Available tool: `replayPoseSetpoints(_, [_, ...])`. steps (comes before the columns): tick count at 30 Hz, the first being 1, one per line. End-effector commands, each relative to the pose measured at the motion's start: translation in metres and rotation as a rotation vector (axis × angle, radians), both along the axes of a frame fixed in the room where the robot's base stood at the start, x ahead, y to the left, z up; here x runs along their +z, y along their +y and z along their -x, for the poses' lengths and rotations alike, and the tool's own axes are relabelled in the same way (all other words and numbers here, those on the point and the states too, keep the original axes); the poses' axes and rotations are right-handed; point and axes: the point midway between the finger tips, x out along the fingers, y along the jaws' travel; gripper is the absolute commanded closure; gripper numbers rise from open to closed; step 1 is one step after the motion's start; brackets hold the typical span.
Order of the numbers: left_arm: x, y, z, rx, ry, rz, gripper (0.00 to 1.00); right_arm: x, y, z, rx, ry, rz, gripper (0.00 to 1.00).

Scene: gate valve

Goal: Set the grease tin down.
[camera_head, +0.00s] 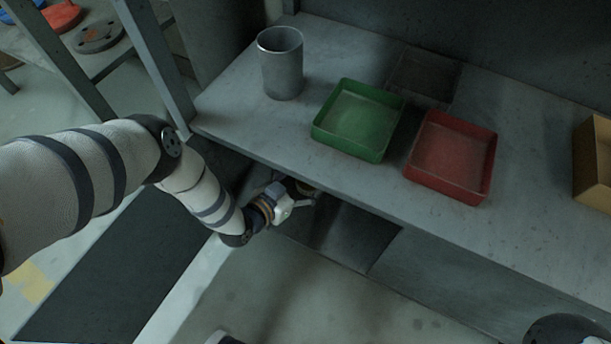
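My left gripper (302,197) is low in front of the bench, at and partly beneath its front edge. The edge hides part of its fingers. A small dark, brownish shape (298,187) shows at the fingers, but I cannot tell whether it is the grease tin or part of the gripper. I cannot tell whether the fingers are open or shut. No grease tin can be made out clearly anywhere else. My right gripper is not in view.
The grey bench (335,182) carries a grey metal cup (281,65), a green tray (352,122), a red tray (451,158), a dark flat tray (425,76) and a cardboard box (592,165). Both coloured trays look empty. A lower shelf (345,235) lies beneath the bench edge.

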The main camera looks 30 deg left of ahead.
Motion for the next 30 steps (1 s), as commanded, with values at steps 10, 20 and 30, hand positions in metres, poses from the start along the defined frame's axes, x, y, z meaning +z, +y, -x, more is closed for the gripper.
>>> replayPoseSetpoints(10, [0.038, 0.018, 0.078, 0.0, -0.003, 0.0, 0.21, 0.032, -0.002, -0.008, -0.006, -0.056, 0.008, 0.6])
replayPoseSetpoints(20, [0.038, 0.02, 0.088, 0.0, -0.001, -0.001, 0.21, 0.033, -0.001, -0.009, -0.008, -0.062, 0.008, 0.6])
replayPoseSetpoints(30, [0.022, 0.009, 0.114, -0.021, 0.08, 0.017, 0.21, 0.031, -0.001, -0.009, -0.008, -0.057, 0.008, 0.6])
